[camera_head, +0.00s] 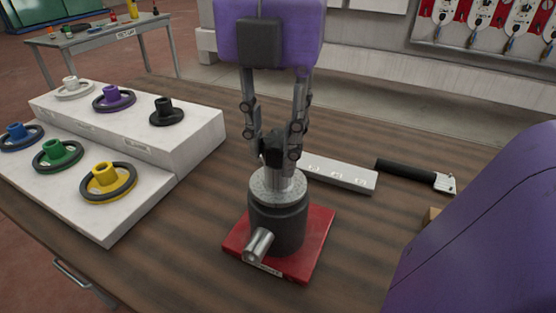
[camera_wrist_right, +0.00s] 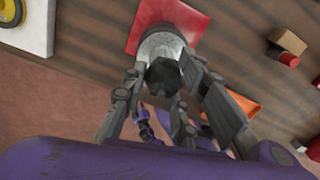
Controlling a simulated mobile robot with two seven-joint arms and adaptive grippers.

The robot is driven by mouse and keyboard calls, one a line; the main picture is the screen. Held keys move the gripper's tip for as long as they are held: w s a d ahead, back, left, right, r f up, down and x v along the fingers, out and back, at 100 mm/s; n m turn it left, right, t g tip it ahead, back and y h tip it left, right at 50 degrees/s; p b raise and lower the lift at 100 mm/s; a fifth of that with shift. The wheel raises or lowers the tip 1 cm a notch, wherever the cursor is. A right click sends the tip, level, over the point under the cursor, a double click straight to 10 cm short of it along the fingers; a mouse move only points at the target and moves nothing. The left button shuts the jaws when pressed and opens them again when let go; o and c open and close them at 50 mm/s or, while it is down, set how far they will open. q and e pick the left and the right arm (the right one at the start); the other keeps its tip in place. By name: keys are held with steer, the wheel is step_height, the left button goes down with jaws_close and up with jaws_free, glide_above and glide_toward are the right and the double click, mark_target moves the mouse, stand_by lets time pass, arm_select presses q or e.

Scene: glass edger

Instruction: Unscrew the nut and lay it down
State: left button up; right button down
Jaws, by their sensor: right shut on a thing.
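A dark nut (camera_head: 272,148) sits between the fingertips of my right gripper (camera_head: 272,155), which points straight down from above. The gripper is shut on it, and in the right wrist view the nut (camera_wrist_right: 164,77) shows dark and faceted between the two fingers (camera_wrist_right: 166,80). Directly below is a round metal top (camera_head: 279,187) on a dark cylinder (camera_head: 277,222) with a metal stub at its front. The cylinder stands on a red base plate (camera_head: 314,243). I cannot tell whether the nut still touches the metal top. My left gripper does not show in the head view.
A white stepped stand (camera_head: 150,193) with several coloured wheels is at the left. A pale labelled bar (camera_head: 342,174) and a black-handled tool (camera_head: 407,172) lie behind the base plate. A small box (camera_wrist_right: 287,41) is at the right.

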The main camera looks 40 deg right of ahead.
steer(key=n, duration=0.3)
steer(key=shift+s+f+n, duration=0.1)
steer(key=shift+s+n, duration=0.15)
steer(key=shift+n, duration=0.05)
steer(key=shift+d, duration=0.1)
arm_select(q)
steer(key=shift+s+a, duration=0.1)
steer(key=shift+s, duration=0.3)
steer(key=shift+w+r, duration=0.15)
arm_select(e)
steer(key=shift+r, duration=0.2)
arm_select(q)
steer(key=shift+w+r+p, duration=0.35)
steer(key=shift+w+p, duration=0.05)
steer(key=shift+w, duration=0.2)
arm_select(e)
steer(key=shift+r, duration=0.5)
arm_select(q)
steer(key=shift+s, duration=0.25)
arm_select(e)
steer(key=shift+w, duration=0.1)
